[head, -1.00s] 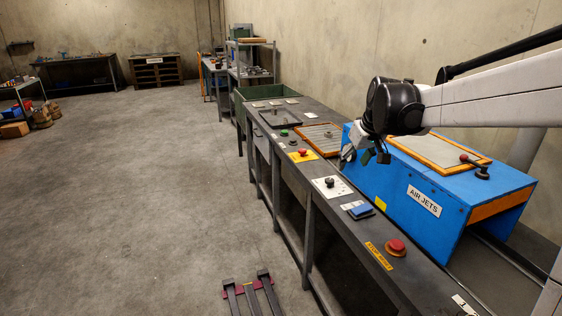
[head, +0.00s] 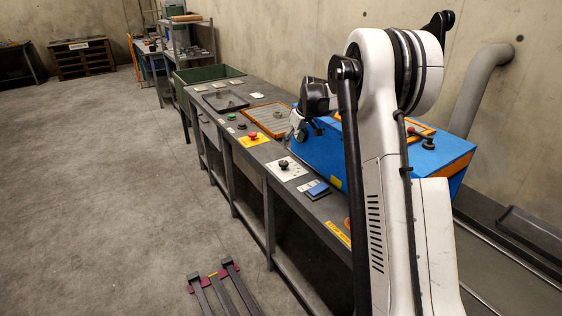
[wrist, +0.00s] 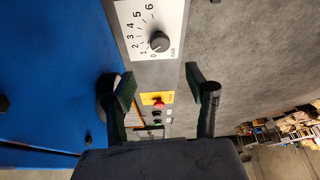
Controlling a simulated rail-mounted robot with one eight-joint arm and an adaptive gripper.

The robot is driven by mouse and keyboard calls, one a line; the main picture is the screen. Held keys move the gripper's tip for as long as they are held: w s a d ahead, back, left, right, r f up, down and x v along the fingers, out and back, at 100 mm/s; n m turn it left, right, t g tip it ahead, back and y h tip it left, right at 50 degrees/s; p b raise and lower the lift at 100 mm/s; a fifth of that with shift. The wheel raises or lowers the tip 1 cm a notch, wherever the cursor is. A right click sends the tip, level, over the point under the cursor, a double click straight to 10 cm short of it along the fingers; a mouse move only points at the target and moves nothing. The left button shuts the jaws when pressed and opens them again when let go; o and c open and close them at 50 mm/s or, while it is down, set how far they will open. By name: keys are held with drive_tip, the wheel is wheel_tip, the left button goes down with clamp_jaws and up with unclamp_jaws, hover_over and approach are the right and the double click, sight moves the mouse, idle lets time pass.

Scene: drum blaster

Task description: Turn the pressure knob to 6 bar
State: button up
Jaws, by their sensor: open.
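The black pressure knob (head: 284,163) stands on a white dial plate (head: 293,171) on the grey bench. In the wrist view the knob (wrist: 160,43) sits beside numbers 0 to 6 and the word BAR. Its pale mark seems to point toward 0, but it is small. My gripper (wrist: 165,92) is open and empty, with its dark green-padded fingers spread apart. The knob lies beyond the fingertips, between them in line but not touched. In the head view my gripper (head: 299,130) is above the bench by the blue machine, partly hidden.
The blue machine (head: 325,151) stands close beside the bench controls; its wall fills the left of the wrist view. A red button (head: 252,136) on yellow lies farther along, and a blue switch (head: 317,189) lies nearer. Open floor (head: 120,200) is at left.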

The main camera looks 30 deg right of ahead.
sight(284, 162)
drive_tip(key=x, duration=1.3)
drive_tip(key=shift+f, duration=0.1)
drive_tip(key=c, duration=1.1)
drive_tip(key=shift+b, duration=0.3)
